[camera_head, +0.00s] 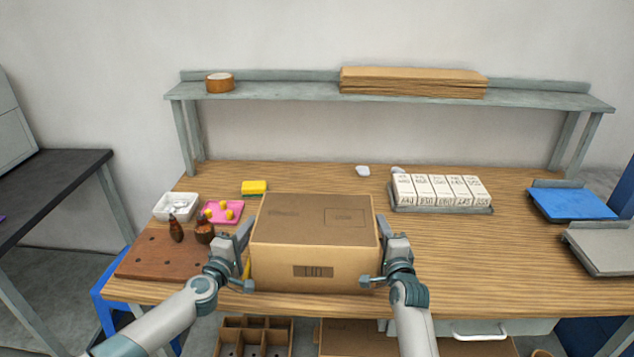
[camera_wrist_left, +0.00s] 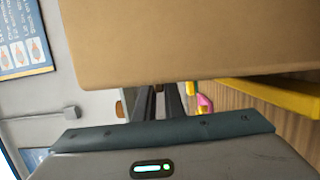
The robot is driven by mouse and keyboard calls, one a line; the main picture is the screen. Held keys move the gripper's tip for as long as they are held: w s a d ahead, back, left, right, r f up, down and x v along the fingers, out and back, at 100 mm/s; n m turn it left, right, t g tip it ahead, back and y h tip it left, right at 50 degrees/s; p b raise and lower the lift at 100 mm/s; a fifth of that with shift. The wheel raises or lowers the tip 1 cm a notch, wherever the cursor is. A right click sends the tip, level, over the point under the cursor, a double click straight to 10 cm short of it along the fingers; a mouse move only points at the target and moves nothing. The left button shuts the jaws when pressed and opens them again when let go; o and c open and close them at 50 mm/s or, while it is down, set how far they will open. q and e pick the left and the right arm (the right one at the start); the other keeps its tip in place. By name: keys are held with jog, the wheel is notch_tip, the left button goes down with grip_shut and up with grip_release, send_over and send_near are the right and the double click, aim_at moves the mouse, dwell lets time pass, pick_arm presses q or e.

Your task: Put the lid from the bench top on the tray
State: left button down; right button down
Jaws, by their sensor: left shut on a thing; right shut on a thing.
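A large brown cardboard lid (camera_head: 315,245), box-shaped with a printed label on its front, is upright between my two grippers at the front middle of the bench. My left gripper (camera_head: 246,262) is shut on its left side and my right gripper (camera_head: 381,264) is shut on its right side. The lid also fills the top of the left wrist view (camera_wrist_left: 200,40). I cannot tell whether its bottom touches the bench. A grey tray (camera_head: 445,211) holding several white cartons (camera_head: 440,188) sits behind and to the right of the lid.
A pink tray (camera_head: 212,218), yellow sponge (camera_head: 254,187), white dish (camera_head: 168,212) and brown board (camera_head: 150,262) lie to the left. A blue tray (camera_head: 570,204) and grey bin (camera_head: 603,250) are at right. A shelf (camera_head: 300,91) spans the back. Bench right of the lid is clear.

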pick_arm(q)
jog(key=c, duration=1.8)
grip_release()
jog(key=shift+o, duration=0.2)
pick_arm(e)
jog(key=shift+r, duration=0.2)
pick_arm(q)
jog(key=v, duration=1.2)
pick_arm(e)
jog(key=c, duration=1.8)
grip_release()
jog(key=shift+o, duration=0.2)
